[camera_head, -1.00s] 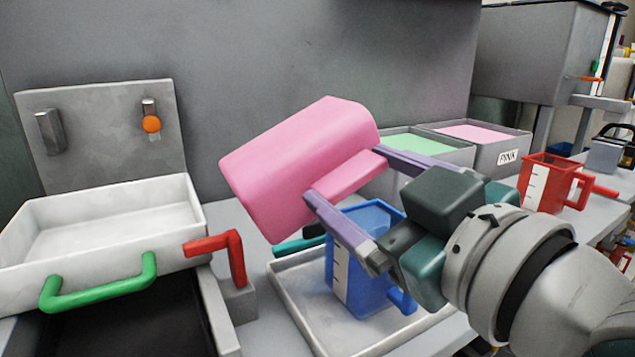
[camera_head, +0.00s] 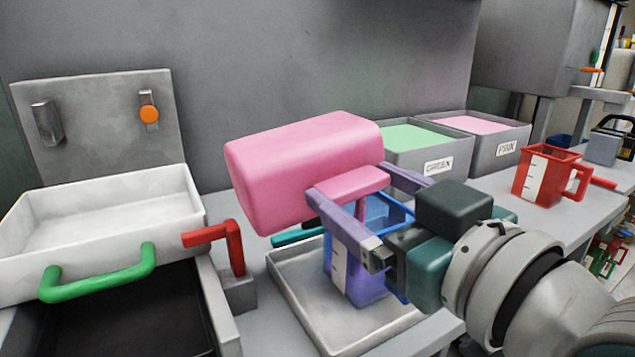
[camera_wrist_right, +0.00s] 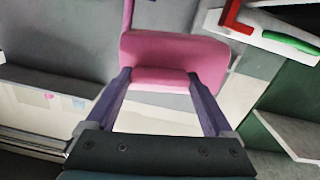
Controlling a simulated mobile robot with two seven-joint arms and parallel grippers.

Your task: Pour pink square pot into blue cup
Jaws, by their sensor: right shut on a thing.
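The pink square pot (camera_head: 300,165) hangs in the air over the blue cup, lying nearly level on its side in the head view. My right gripper (camera_head: 350,186) is shut on the pot's pink handle; the pot also shows between the fingers in the right wrist view (camera_wrist_right: 170,50). The pot's opening and contents are hidden. The blue cup (camera_head: 352,265) stands upright in a grey tray (camera_head: 310,320), below the handle and fingers, which cover part of its rim. My left gripper is not in view.
A white pan with a green handle (camera_head: 98,272) and a red lever (camera_head: 236,248) are at the left. Bins labelled GREEN (camera_head: 438,166) and PINK (camera_head: 506,149) stand behind. A red cup (camera_head: 535,177) is at the right. A teal handle (camera_head: 297,236) lies near the tray's back edge.

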